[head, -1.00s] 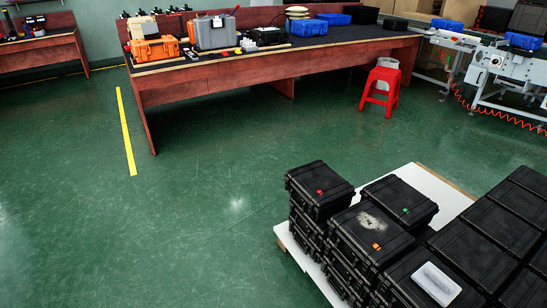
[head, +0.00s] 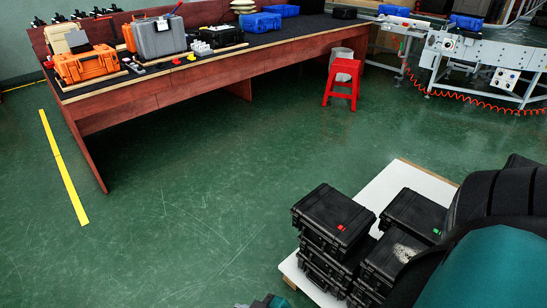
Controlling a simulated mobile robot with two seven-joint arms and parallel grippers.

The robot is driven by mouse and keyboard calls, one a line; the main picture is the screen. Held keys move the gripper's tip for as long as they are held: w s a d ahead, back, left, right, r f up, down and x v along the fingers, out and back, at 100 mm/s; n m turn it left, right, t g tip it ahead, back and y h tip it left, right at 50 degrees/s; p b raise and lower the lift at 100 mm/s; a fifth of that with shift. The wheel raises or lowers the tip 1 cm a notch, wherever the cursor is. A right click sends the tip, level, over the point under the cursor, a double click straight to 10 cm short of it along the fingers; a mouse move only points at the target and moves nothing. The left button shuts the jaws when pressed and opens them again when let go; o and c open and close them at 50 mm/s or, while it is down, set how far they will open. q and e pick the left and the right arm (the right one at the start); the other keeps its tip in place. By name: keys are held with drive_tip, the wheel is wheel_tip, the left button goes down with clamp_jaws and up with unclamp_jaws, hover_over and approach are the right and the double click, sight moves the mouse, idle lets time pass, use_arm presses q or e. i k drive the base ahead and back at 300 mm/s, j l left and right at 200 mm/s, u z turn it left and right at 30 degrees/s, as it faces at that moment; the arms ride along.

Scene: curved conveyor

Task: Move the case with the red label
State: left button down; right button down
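The black case with the red label (head: 335,212) is on top of a stack of black cases at the left end of the white-topped pallet (head: 383,192). Its red mark sits near the front right of its lid, and it lies flat with nothing on it. A teal and black arm part of mine covers the lower right of the head view. A small dark and teal part of mine shows at the bottom edge, and it is too small to tell which part. Neither gripper's fingers are visible, and no gripper is seen touching the case.
A case with a green label (head: 414,213) stands right of the red-label case. A case with a whitish patch (head: 394,255) is in front, partly hidden by my arm. A long workbench (head: 180,75), red stool (head: 343,82) and conveyor (head: 480,55) stand behind. The green floor between is clear.

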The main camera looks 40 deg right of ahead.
sight(334, 221)
drive_tip(key=i+z, duration=0.15)
drive_tip(key=i, duration=0.3)
drive_tip(key=i+j+z, duration=0.2)
drive_tip(key=i, duration=0.2)
drive_tip(key=i+j+z, duration=0.15)
drive_tip(key=i, duration=0.3)
drive_tip(key=i+z, duration=0.25)
drive_tip(key=z, duration=0.15)
drive_tip(key=i+j+z, duration=0.15)
drive_tip(key=z, duration=0.25)
drive_tip(key=i+j+z, duration=0.15)
drive_tip(key=z, duration=0.25)
drive_tip(key=i+j+z, duration=0.15)
drive_tip(key=z, duration=0.25)
drive_tip(key=i+j+z, duration=0.15)
drive_tip(key=z, duration=0.3)
drive_tip(key=i+j+z, duration=0.15)
drive_tip(key=z, duration=0.25)
drive_tip(key=i+j+z, duration=0.1)
drive_tip(key=z, duration=0.3)
drive_tip(key=j+z, duration=0.55)
drive_tip(key=z, duration=0.2)
drive_tip(key=i+j+z, duration=0.1)
drive_tip(key=j+z, duration=0.2)
drive_tip(key=i+j+z, duration=0.1)
drive_tip(key=j+z, duration=0.2)
drive_tip(key=j, duration=0.2)
